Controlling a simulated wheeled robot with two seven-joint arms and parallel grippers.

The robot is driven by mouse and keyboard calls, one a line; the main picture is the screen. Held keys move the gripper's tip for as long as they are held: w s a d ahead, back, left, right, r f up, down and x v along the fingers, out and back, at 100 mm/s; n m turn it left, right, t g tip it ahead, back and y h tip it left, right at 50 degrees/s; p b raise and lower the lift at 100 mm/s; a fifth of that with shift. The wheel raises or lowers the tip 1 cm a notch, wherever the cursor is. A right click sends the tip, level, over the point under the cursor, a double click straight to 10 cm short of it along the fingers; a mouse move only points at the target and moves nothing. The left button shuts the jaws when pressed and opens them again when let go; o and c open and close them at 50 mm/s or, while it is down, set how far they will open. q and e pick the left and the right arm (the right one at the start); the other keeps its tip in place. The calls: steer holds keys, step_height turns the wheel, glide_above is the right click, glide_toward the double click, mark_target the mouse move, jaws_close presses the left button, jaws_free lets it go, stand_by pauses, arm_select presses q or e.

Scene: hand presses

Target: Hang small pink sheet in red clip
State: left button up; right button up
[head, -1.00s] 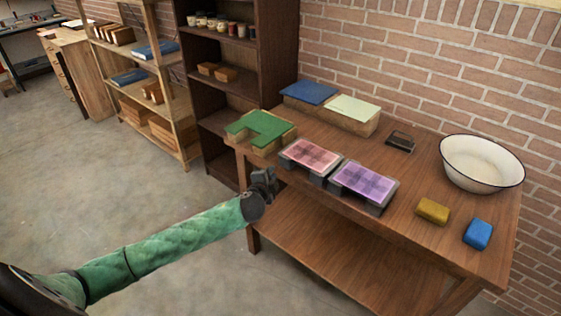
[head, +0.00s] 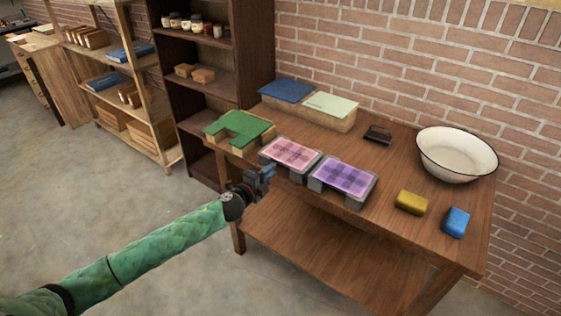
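A pink patterned sheet or plate (head: 291,153) lies flat across grey blocks near the table's front left edge. I cannot tell whether it is a loose sheet. No red clip shows in the head view. My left gripper (head: 264,178) is at the front left edge of the table, in front of and a little below the pink piece in the picture, apart from it. It is small and dark here, and I cannot tell whether its fingers are open or shut. No held thing shows in it. My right gripper is out of view.
A purple patterned piece (head: 343,177) sits right of the pink one, and a green notched block (head: 238,129) left. Behind are a blue-topped block (head: 286,91) and a pale green sheet (head: 330,104). A white basin (head: 457,153), yellow sponge (head: 411,202) and blue sponge (head: 456,222) stand right.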

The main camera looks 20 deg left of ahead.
arm_select(q)
glide_toward(290, 153)
steer(key=x, duration=0.2)
steer(key=shift+w, duration=0.35)
steer(key=shift+w+d, duration=0.25)
steer(key=shift+w, duration=0.35)
steer(key=shift+c, duration=0.5)
jaws_close()
step_height(290, 153, up, 3)
steer(key=p, duration=0.3)
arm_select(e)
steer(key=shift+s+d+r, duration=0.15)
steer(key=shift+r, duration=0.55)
